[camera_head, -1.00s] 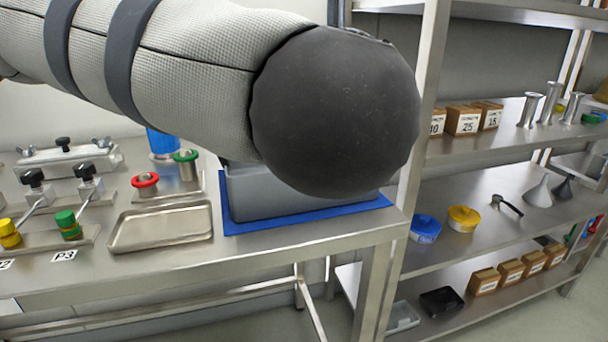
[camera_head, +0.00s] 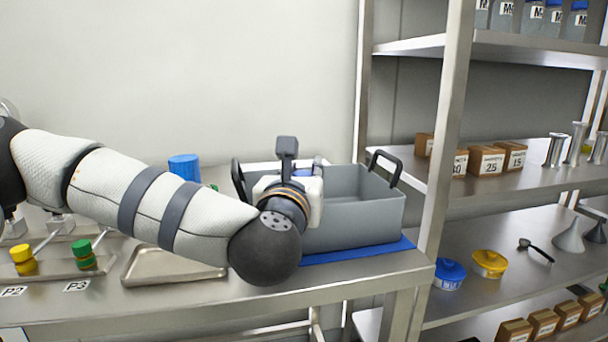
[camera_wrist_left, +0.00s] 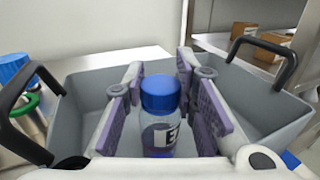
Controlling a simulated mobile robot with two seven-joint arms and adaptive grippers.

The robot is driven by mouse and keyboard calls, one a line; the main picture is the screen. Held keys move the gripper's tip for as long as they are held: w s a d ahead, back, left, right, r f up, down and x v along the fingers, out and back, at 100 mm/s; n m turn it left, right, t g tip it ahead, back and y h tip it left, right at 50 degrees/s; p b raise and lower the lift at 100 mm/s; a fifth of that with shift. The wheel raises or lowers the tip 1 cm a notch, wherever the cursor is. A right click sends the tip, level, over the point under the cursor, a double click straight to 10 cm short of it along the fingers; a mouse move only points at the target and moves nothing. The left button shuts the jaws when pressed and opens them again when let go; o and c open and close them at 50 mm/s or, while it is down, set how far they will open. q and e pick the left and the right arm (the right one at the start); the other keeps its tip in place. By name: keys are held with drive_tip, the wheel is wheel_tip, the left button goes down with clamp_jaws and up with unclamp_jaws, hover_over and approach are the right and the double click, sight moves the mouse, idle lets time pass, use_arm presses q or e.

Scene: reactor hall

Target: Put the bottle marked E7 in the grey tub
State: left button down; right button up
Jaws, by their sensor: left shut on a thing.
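The bottle (camera_wrist_left: 160,125) has a blue cap and a white label; an E shows and the rest of the mark is cut off from sight. My left gripper (camera_wrist_left: 160,85) is shut on it, with a purple-padded finger on each side. The grey tub (camera_head: 365,215) has black handles and stands on a blue mat on the steel bench. In the left wrist view the tub (camera_wrist_left: 85,85) surrounds the gripper and bottle, which are over or inside its opening. How far the bottle is above the tub's floor cannot be told. My right gripper is out of view.
A shallow metal tray (camera_head: 165,272) lies left of the tub, under my left arm. A blue container (camera_head: 184,167) stands behind the arm. The steel shelf unit (camera_head: 448,150) rises close to the tub's right, with boxes, blue-lidded and yellow-lidded tubs, and funnels.

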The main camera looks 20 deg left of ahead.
use_arm(q)
drive_tip(key=shift+r, duration=0.1)
drive_tip(key=shift+f, duration=0.3)
drive_tip(key=c, duration=1.3)
unclamp_jaws()
drive_tip(key=shift+r, duration=0.1)
